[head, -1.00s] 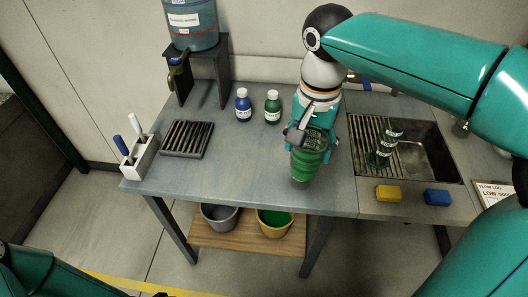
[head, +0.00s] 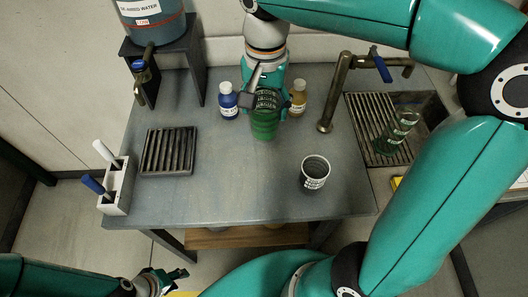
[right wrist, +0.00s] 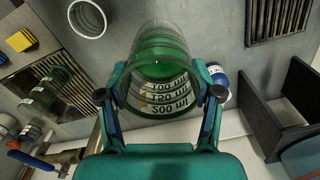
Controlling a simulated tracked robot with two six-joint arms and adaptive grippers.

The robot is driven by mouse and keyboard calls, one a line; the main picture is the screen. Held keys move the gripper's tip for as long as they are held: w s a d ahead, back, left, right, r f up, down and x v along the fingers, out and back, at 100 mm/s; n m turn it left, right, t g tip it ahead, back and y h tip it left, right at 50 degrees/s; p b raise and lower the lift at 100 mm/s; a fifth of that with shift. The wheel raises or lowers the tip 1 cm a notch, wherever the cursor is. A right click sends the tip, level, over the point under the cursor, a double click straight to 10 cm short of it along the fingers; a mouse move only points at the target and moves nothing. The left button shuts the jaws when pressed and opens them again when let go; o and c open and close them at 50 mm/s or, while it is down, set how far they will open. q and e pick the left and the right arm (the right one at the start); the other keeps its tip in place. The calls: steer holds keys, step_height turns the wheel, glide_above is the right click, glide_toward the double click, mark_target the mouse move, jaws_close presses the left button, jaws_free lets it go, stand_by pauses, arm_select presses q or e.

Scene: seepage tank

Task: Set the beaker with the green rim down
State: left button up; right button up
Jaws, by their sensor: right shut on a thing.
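My right gripper (head: 264,98) is shut on a clear beaker with green in it (head: 265,124), upright by the bottles. In the right wrist view the jaws (right wrist: 161,93) clasp the sides of this beaker (right wrist: 163,50), and volume marks show on its wall. I cannot tell whether its base touches the table (head: 235,185). A second beaker with green bands (head: 396,134) stands on the sink's grate. A third beaker with a pale rim (head: 316,173) stands near the table's front. My left gripper (head: 165,281) is low at the front left, with its jaws unclear.
A blue-labelled bottle (head: 228,101) and an amber bottle (head: 298,98) flank the held beaker. A tap (head: 338,90) rises on the right. A slatted drain plate (head: 168,151), pen holder (head: 117,188) and tank (head: 150,22) are on the left. The front middle of the table is clear.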

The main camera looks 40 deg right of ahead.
step_height(320, 180, down, 18)
steer(key=shift+s+d+r, duration=0.1)
steer(key=shift+s+r, duration=0.05)
steer(key=shift+r, duration=0.1)
steer(key=shift+f, duration=0.1)
steer(key=o, duration=1.3)
steer(key=shift+c, duration=0.2)
